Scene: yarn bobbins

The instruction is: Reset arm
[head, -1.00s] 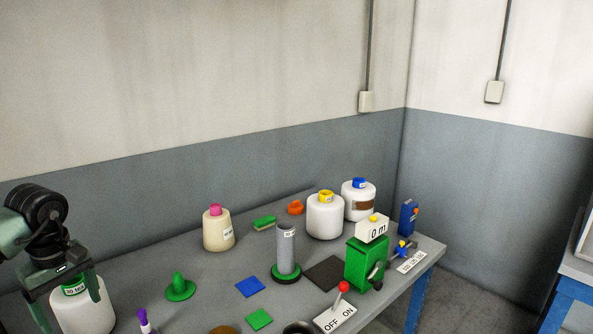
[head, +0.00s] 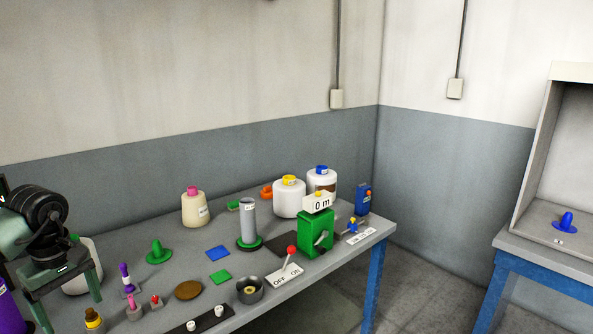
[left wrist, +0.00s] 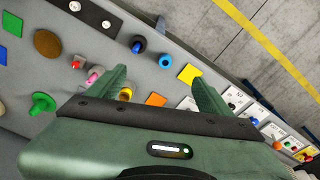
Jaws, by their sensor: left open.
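My left gripper (head: 70,312) is at the lower left of the head view, its two fingers pointing down. It is open, with nothing between the fingers. In the left wrist view its fingers (left wrist: 157,76) are spread apart over the grey table. A white bobbin (head: 90,258) with a green top stands behind the gripper in the head view and is partly hidden by it. My right gripper is in neither view.
The grey table (head: 215,285) holds a purple-topped stick (head: 126,276), a green cone (head: 159,252), a grey post (head: 248,222), a green counter box (head: 314,235) and several bobbins. A second table with a box (head: 535,225) stands at the right, beyond a floor gap.

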